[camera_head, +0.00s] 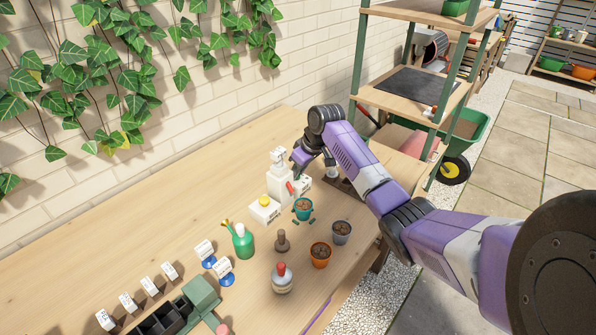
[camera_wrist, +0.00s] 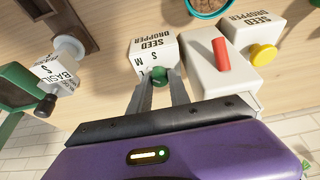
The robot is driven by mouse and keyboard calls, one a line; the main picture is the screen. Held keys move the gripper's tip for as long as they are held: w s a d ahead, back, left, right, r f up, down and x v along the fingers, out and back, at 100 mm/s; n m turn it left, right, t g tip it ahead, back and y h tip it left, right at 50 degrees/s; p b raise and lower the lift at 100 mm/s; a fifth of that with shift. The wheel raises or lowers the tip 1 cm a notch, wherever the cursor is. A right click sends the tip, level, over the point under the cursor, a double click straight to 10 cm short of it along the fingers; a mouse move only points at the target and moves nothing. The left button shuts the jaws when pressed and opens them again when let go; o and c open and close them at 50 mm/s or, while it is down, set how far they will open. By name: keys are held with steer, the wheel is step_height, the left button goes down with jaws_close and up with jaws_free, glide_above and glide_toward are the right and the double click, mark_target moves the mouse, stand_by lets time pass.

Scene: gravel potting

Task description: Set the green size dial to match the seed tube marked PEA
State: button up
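The dial's pointer cannot be made out. In the head view my gripper (camera_head: 303,160) is beside the white seed dropper (camera_head: 279,185), and the dial is hidden there. A tag reading BASIL and S (camera_wrist: 60,72) shows at left in the wrist view. No PEA marking is legible.
A red lever (camera_wrist: 221,54) and a yellow button (camera_wrist: 263,54) are right of the dial. Several white tags line the front left. The rear left tabletop is clear.

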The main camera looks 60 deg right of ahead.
jaws_close()
steer(key=n+b, duration=0.1)
steer(key=n, duration=0.1)
steer(key=n+y, duration=0.1)
steer(key=n, duration=0.1)
steer(key=shift+d+f+y+b, duration=0.1)
steer(key=shift+d+y+b, duration=0.05)
steer(key=shift+y+b, duration=0.2)
steer(key=shift+w+n+y+b, duration=0.1)
steer(key=shift+n+y+b, duration=0.75)
steer(key=shift+n+b, duration=1.2)
steer(key=shift+n+p, duration=0.35)
steer(key=shift+n, duration=0.2)
steer(key=o, duration=0.8)
jaws_free()
steer(key=shift+d+r, duration=0.1)
steer(key=shift+r, duration=0.1)
